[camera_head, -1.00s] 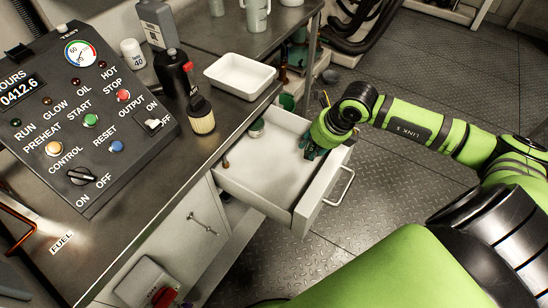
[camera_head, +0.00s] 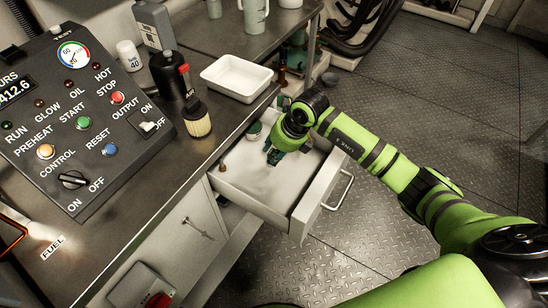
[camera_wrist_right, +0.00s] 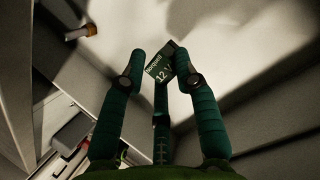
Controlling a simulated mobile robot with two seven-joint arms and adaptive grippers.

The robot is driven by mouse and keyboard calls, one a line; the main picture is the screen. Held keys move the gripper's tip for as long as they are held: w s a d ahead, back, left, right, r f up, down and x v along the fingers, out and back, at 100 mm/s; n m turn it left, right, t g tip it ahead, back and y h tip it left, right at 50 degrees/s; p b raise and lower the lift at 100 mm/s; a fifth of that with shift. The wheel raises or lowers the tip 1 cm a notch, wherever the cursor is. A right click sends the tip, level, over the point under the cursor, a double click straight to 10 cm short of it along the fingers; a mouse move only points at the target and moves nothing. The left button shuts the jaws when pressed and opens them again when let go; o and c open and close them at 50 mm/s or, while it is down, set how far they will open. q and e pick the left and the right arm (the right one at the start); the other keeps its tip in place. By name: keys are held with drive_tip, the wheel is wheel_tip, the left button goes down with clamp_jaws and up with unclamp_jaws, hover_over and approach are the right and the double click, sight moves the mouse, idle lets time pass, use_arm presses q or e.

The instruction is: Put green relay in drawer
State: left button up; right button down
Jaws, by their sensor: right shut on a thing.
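The drawer (camera_head: 248,184) stands pulled out from under the bench, and its pale floor is visible. My right gripper (camera_head: 273,158) is over the drawer, toward its back part. In the right wrist view, my right gripper (camera_wrist_right: 158,85) is shut on the green relay (camera_wrist_right: 163,66), a small dark-green block with pale lettering. The relay is held at the fingertips above the pale drawer floor; the exact height cannot be told. In the head view the relay cannot be told apart from the dark-green fingers. My left gripper is not in view.
A small round container (camera_head: 254,131) and a small brown item (camera_head: 222,168) are in the drawer. On the bench are a control panel (camera_head: 75,125), a white tray (camera_head: 237,78), a dark bottle (camera_head: 168,75) and a cylindrical filter (camera_head: 197,123). The drawer front has a handle (camera_head: 342,190).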

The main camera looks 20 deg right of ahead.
drive_tip(key=shift+f, duration=2)
drive_tip(key=shift+f, duration=0.15)
drive_tip(key=c, duration=0.9)
unclamp_jaws()
drive_tip(key=shift+r, duration=0.25)
drive_tip(key=v, duration=1.2)
drive_tip(key=shift+f, duration=0.1)
